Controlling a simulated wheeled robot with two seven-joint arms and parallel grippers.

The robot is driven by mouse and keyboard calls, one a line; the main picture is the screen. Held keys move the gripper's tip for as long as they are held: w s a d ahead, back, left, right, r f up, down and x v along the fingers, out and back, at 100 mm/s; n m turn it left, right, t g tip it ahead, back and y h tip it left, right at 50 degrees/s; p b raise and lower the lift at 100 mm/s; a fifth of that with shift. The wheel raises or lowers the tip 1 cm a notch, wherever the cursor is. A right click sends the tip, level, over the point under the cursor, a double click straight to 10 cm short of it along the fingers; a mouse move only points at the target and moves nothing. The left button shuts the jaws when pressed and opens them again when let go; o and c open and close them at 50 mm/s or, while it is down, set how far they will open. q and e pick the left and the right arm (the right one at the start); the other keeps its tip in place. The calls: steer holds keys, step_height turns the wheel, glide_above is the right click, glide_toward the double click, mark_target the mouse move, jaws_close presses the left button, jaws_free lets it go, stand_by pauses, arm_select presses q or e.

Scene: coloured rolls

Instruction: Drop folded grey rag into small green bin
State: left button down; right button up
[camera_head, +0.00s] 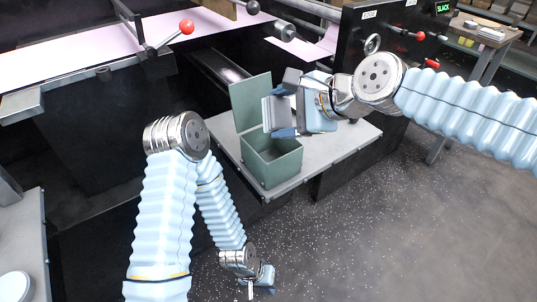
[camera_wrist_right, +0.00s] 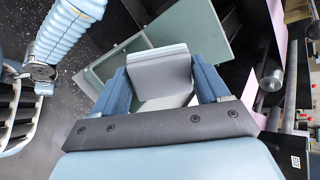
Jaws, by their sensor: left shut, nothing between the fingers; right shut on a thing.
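The folded grey rag (camera_wrist_right: 160,72) is a flat, layered pad between the blue fingers of my right gripper (camera_wrist_right: 160,82) in the right wrist view. In the head view the rag (camera_head: 275,113) shows edge-on in my right gripper (camera_head: 279,112), above the small green bin (camera_head: 272,163). The bin stands on a grey shelf with its lid (camera_head: 251,100) raised at the back left. The rag is held over the bin's opening, clear of the visible front wall. My left gripper (camera_head: 262,287) hangs low over the floor, shut and empty.
The grey shelf (camera_head: 340,150) has bare room right of the bin. Behind it is a dark machine with a pink sheet (camera_head: 75,55), a red-knobbed lever (camera_head: 187,27) and a dark-knobbed lever (camera_head: 253,8). The speckled floor (camera_head: 390,220) at the right is clear.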

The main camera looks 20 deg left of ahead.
steer(key=shift+f, duration=0.9)
steer(key=o, duration=1.2)
steer(key=shift+d+r, duration=0.1)
steer(key=v, duration=1.3)
steer(key=shift+s+d+r+b, duration=0.15)
steer(key=shift+d+b, duration=0.1)
steer(key=shift+b, duration=0.2)
